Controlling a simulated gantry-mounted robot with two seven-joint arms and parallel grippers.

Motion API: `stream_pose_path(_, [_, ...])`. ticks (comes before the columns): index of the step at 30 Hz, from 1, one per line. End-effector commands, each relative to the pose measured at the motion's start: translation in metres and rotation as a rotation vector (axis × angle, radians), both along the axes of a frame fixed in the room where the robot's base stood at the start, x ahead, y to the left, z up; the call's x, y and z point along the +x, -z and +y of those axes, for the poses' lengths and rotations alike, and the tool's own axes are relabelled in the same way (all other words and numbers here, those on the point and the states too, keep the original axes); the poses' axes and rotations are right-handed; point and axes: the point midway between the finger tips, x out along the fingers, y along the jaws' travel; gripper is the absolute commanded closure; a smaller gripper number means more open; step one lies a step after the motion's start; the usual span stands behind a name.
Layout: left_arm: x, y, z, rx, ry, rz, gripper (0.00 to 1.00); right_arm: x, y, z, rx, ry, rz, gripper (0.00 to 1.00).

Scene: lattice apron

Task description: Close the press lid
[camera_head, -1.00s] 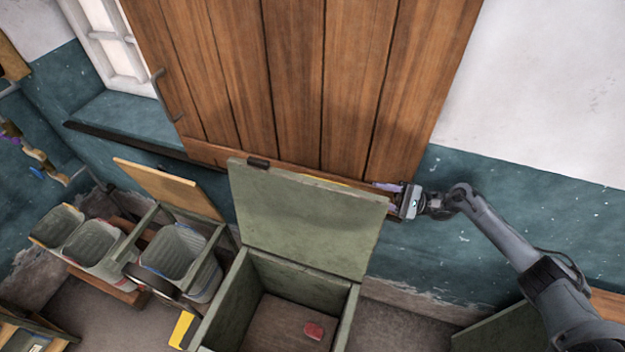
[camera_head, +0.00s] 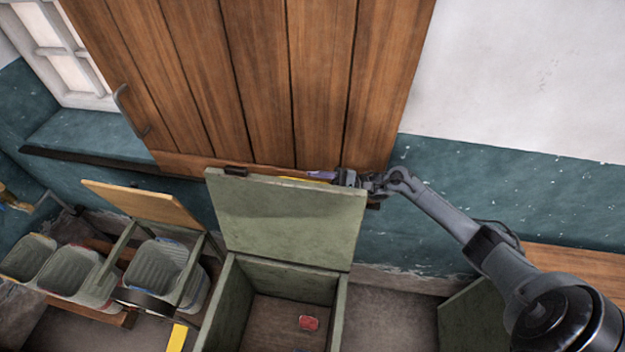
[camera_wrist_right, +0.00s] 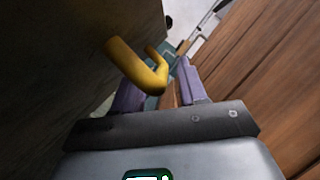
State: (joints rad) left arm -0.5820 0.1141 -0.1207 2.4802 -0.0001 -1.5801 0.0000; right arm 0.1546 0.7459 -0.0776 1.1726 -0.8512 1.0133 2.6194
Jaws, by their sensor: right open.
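The press lid (camera_head: 290,218) is a green panel standing raised at the back of an open green box (camera_head: 228,300). A yellow handle (camera_wrist_right: 140,68) is on the lid's far side; in the head view only a sliver (camera_head: 318,180) shows above the lid's top edge. My right gripper (camera_head: 322,175) is behind the lid's upper right edge, partly hidden by it. In the right wrist view its purple fingers (camera_wrist_right: 160,90) are apart, with the handle's bend in front of the left finger and the gap. I cannot tell whether they touch. My left gripper is out of view.
A wooden plank door (camera_head: 270,80) stands close behind the lid, leaving a narrow gap. A red object (camera_head: 308,323) lies in the box. Grey bins (camera_head: 155,268) and a raised wooden panel (camera_head: 140,202) are at left.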

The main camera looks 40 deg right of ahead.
Motion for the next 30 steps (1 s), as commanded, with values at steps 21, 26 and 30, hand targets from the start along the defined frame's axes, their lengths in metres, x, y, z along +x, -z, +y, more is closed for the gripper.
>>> stream_pose_path(21, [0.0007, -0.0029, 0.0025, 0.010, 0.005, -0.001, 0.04, 0.0062, -0.0026, 0.0082, 0.000, 0.000, 0.000, 0.95])
stream_pose_path(26, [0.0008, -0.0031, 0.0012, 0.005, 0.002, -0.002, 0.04, 0.0061, -0.0026, 0.0081, 0.000, 0.000, 0.000, 1.00])
stream_pose_path(30, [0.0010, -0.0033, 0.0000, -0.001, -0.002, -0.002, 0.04, 0.0062, -0.0026, 0.0082, 0.000, 0.000, 0.000, 1.00])
